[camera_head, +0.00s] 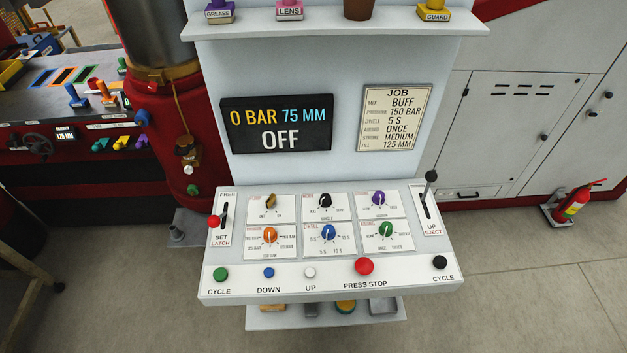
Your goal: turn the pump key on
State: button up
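The pump key (271,201) is a small yellow-brown knob on the top left plate of the white control panel (210,291). Its plate carries small marks that look like OFF and ON, and the key is tilted; its exact setting is hard to tell. The dark display (277,124) above reads 0 BAR, 75 MM and OFF. My gripper is not in view.
Black, purple, orange, blue and green knobs sit close around the key. A red-tipped lever (214,221) stands left, a black-tipped lever (431,176) right. A red press stop button (364,266) is on the front edge. A shelf (340,28) overhangs above.

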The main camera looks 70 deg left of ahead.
aim_at(270, 202)
jog(key=u, duration=0.3)
jog(key=i, duration=0.2)
jog(key=u, duration=1.2)
jog(key=k, duration=0.2)
jog(key=u, duration=2.45)
jog(key=i, duration=0.8)
jog(key=u, duration=0.3)
jog(key=k, duration=0.7)
jog(key=z, duration=0.2)
jog(key=i, duration=0.9)
jog(key=u, duration=0.1)
